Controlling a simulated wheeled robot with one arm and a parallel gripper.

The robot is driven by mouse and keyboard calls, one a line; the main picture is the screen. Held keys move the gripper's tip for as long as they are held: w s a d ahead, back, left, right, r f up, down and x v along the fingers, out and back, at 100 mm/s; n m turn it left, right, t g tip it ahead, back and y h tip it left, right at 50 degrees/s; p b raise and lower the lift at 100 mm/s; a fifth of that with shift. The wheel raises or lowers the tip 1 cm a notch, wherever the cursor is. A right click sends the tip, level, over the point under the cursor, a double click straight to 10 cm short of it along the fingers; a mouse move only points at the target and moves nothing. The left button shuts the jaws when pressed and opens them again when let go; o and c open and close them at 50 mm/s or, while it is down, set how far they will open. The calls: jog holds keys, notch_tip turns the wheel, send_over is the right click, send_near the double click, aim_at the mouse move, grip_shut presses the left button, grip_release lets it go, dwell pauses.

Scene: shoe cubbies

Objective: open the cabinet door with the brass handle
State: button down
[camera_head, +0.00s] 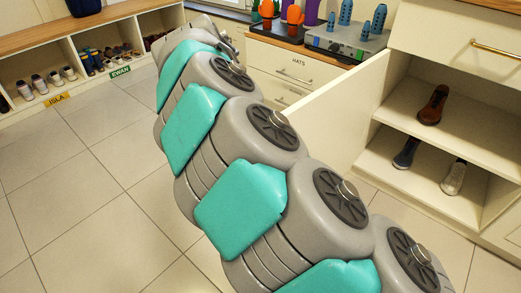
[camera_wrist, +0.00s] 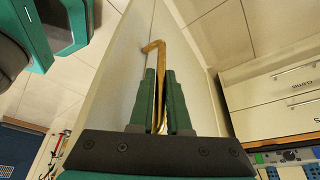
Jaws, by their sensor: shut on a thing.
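The cabinet door (camera_head: 335,115) stands swung open from its cabinet, at a wide angle to the front; my arm covers part of it in the head view. In the wrist view the pale door panel (camera_wrist: 123,80) fills the middle. Its brass handle (camera_wrist: 153,46) runs down between the two green fingers of my gripper (camera_wrist: 160,82). The fingers are closed on the handle, and its bent upper end shows beyond the tips. I cannot make out the fingers in the head view.
The open cabinet has shelves (camera_head: 440,120) with a brown shoe (camera_head: 433,105), a dark shoe (camera_head: 406,154) and a silver shoe (camera_head: 453,177). A drawer with a brass pull (camera_head: 495,49) sits above. HATS drawers (camera_head: 293,72) stand behind the door. Tiled floor (camera_head: 90,190) at left is clear.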

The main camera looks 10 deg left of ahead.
jog(key=shift+w+d, duration=0.1)
jog(key=shift+d, duration=0.05)
jog(key=c, duration=0.9)
grip_release()
jog(key=shift+r, duration=0.1)
jog(key=p+v, duration=0.1)
jog(key=v, duration=0.6)
jog(key=shift+r, duration=0.3)
